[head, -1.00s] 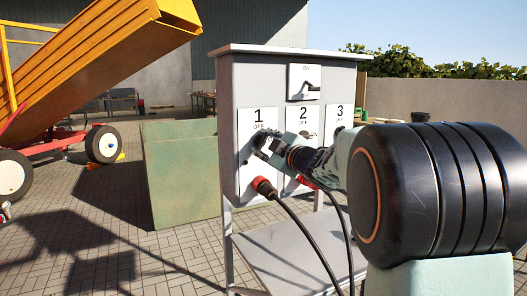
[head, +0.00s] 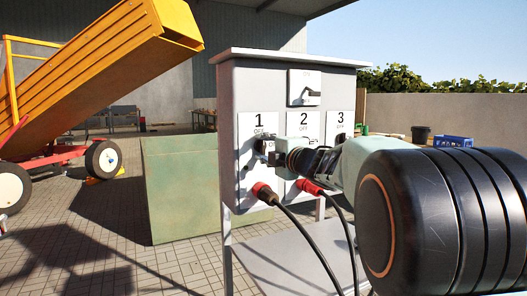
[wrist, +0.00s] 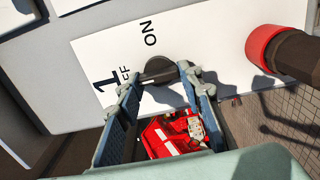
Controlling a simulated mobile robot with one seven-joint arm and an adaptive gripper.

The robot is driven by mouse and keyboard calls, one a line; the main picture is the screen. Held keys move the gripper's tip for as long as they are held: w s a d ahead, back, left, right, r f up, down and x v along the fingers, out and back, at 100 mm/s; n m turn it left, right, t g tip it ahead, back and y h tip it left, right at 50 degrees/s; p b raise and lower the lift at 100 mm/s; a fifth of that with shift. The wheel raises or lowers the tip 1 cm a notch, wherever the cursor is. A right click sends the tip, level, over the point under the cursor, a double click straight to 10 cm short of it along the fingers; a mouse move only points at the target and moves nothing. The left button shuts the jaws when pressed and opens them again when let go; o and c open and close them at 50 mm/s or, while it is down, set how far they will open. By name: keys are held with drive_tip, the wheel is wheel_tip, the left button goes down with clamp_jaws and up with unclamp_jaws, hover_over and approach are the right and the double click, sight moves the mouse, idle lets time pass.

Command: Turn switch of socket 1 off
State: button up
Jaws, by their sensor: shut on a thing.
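The panel of socket 1 (head: 259,122) is a white plate marked 1 and OFF, at the left of the grey cabinet (head: 342,79). In the wrist view the plate (wrist: 110,52) also shows ON. Its switch is a dark round knob (wrist: 160,68) with a bar across it. My gripper (head: 264,146) reaches it from the right; in the wrist view my gripper (wrist: 160,80) has its two fingers on either side of the knob's bar, shut on it. The fingers partly hide the OFF label and the bar.
Red plugs with black cables sit below panel 1 (head: 263,192) and panel 2 (head: 310,187). A main switch (head: 306,92) is above. Panel 3 (head: 341,121) is at the right. A green box (head: 182,190) stands left of the cabinet. A red object (wrist: 170,135) shows between my fingers.

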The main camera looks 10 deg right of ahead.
idle(0.4)
drive_tip(key=o, duration=1.2)
drive_tip(key=shift+c, duration=0.2)
drive_tip(key=v, duration=1.2)
